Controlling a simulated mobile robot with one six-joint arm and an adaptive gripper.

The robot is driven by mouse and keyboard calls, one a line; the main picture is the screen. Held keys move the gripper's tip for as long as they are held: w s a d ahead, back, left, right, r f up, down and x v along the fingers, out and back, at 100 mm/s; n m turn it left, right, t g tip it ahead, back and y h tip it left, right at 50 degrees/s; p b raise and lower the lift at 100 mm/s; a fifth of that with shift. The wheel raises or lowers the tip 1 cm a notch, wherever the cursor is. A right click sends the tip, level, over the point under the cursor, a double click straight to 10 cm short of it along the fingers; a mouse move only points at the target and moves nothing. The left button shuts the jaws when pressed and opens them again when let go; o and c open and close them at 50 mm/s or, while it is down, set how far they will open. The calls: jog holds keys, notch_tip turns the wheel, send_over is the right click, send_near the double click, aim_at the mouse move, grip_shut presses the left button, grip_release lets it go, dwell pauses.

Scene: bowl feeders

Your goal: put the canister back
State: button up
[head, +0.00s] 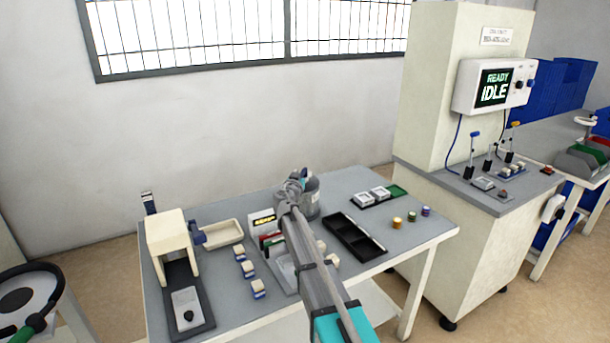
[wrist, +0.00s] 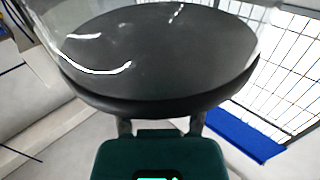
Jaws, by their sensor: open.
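A grey, round canister (head: 313,199) stands on the grey table, near its back edge in the head view. My arm reaches over the table from the front, and my gripper (head: 292,187) is at the canister's left side, partly covering it. In the wrist view a round body with a glossy clear rim and a dark disc (wrist: 160,55), apparently the canister, fills the upper middle. My open gripper (wrist: 160,127) is right against its near edge. The fingertips are hidden behind the disc, so I cannot tell whether they touch it.
A black two-part tray (head: 353,236) lies right of my arm, with small coloured pieces (head: 411,216) beyond it. A cream press-like fixture (head: 170,239), a shallow cream tray (head: 222,234) and small blocks (head: 248,269) are on the left. A machine (head: 492,88) reading "READY IDLE" stands right.

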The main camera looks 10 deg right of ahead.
jog(key=v, duration=0.7)
dwell(0.5)
